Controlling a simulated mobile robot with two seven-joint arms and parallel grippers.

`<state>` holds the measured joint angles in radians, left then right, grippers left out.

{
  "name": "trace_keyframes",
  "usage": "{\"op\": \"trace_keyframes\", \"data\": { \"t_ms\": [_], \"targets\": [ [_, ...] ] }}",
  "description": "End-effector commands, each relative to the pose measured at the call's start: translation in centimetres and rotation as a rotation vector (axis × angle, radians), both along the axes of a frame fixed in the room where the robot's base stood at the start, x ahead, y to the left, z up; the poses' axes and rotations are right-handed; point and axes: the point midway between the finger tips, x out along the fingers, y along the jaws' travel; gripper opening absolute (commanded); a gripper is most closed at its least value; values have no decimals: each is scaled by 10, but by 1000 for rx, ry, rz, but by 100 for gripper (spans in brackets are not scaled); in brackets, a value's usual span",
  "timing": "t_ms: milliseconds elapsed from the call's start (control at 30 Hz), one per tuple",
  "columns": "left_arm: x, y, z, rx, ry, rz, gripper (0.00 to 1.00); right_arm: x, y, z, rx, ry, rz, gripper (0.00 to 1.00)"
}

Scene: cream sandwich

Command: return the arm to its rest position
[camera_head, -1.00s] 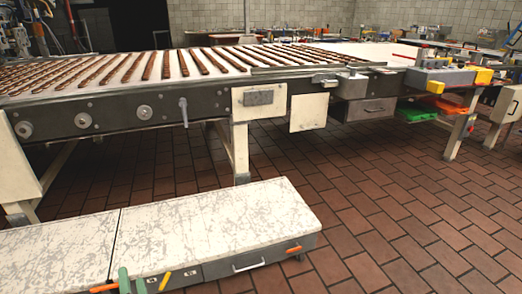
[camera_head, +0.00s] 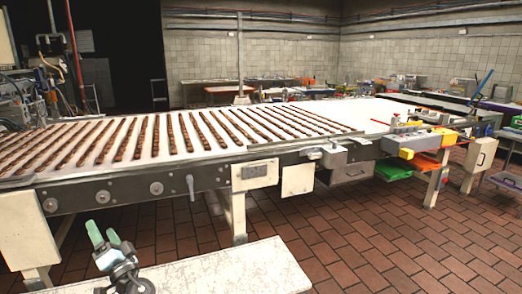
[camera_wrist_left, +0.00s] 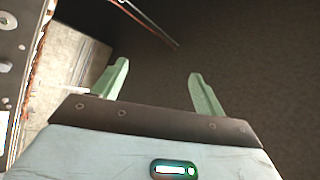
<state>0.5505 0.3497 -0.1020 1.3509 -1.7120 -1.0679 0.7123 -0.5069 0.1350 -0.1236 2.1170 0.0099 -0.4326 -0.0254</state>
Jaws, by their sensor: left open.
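My left gripper (camera_head: 103,236) shows at the lower left of the head view, pointing up, with pale green fingers. In the left wrist view its two green fingers (camera_wrist_left: 156,88) stand wide apart with nothing between them. It is open and empty, in front of the conveyor table and above the low white bench. My right gripper is in neither view.
A long conveyor table (camera_head: 370,117) with rows of brown bars (camera_head: 150,138) runs across the view. A low scratched white bench (camera_head: 225,272) stands in front. A yellow-cornered unit (camera_head: 420,142) sits at the table's right end. Brick-tiled floor (camera_head: 370,230) is clear at right.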

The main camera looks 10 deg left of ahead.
Motion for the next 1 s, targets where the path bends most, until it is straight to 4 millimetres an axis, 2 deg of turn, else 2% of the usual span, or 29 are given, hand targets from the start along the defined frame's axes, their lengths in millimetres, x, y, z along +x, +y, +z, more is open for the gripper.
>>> {"op": "trace_keyframes", "data": {
  "t_ms": [33, 100, 367, 600, 800, 1000],
  "targets": [
    [1, 3, 27, -14, -29, 0, 72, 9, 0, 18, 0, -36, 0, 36],
    [9, 5, -7, -89, 45, -32, 72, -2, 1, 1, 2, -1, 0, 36],
    [39, -1, -69, -357, 215, -188, 72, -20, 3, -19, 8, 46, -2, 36],
    [68, -37, -117, -623, 321, -436, 72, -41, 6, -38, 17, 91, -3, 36],
    [84, -77, -133, -798, 325, -656, 72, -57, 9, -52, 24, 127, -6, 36],
    [92, -104, -132, -906, 285, -809, 72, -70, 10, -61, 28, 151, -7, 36]
  ]
}}
